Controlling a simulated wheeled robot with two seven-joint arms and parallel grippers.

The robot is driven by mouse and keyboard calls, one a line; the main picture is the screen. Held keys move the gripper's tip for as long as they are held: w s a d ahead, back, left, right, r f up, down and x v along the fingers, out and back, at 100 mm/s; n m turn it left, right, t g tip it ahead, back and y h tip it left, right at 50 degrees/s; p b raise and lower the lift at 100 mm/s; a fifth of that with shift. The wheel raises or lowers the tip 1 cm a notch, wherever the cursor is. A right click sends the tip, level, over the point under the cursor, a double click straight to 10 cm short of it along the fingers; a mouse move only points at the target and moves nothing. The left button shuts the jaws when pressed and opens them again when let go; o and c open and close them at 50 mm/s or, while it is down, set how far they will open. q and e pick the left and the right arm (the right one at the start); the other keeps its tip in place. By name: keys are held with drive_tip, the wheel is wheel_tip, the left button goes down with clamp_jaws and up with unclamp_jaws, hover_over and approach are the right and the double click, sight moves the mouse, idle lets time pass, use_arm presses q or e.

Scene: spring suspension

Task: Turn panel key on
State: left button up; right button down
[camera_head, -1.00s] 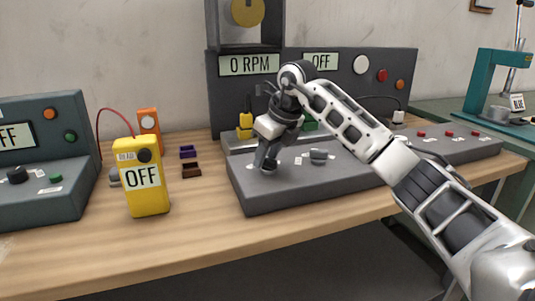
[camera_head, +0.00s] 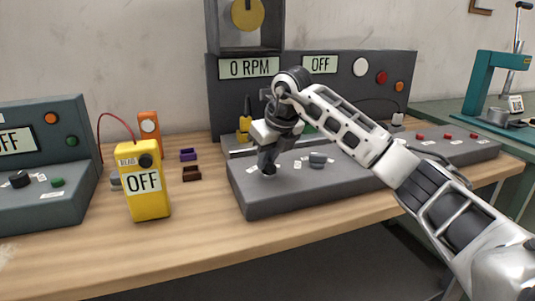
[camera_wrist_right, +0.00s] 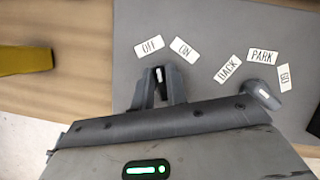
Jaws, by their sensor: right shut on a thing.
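The grey panel (camera_head: 330,188) stands on the wooden bench. In the right wrist view, the OFF label (camera_wrist_right: 150,43) and the ON label (camera_wrist_right: 184,48) lie just beyond my fingers. My right gripper (camera_head: 268,172) reaches down onto the panel's left part. In the right wrist view its two fingers (camera_wrist_right: 159,88) are shut on the panel key, of which only a small part with a pale mark (camera_wrist_right: 159,75) shows. The rest of the key is hidden between the fingers, and I cannot tell its exact angle. The display above reads OFF (camera_head: 320,64). My left gripper is not in view.
A grey selector knob (camera_head: 318,159) stands right of my gripper, near the BACK (camera_wrist_right: 229,69) and PARK (camera_wrist_right: 262,57) labels. A yellow handheld meter (camera_head: 146,195) stands to the left.

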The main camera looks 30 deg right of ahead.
drive_tip(key=m+h+p, duration=0.1)
drive_tip(key=m, duration=0.1)
drive_tip(key=shift+r+m, duration=0.15)
drive_tip(key=shift+m, duration=0.25)
drive_tip(key=shift+m+h+p, duration=0.4)
drive_tip(key=shift+m+p, duration=0.05)
drive_tip(key=shift+m, duration=0.45)
drive_tip(key=shift+d+m+g+h+p, duration=0.1)
drive_tip(key=shift+m+g+h+p, duration=0.25)
drive_tip(key=shift+m, duration=0.85)
drive_tip(key=shift+m+g+h, duration=0.25)
drive_tip(key=shift+m+h, duration=0.2)
drive_tip(key=shift+m, duration=0.65)
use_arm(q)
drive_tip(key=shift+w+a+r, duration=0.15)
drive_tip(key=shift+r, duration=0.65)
use_arm(e)
drive_tip(key=shift+d+m, duration=0.1)
drive_tip(key=shift+m, duration=0.3)
drive_tip(key=c, duration=1.4)
unclamp_jaws()
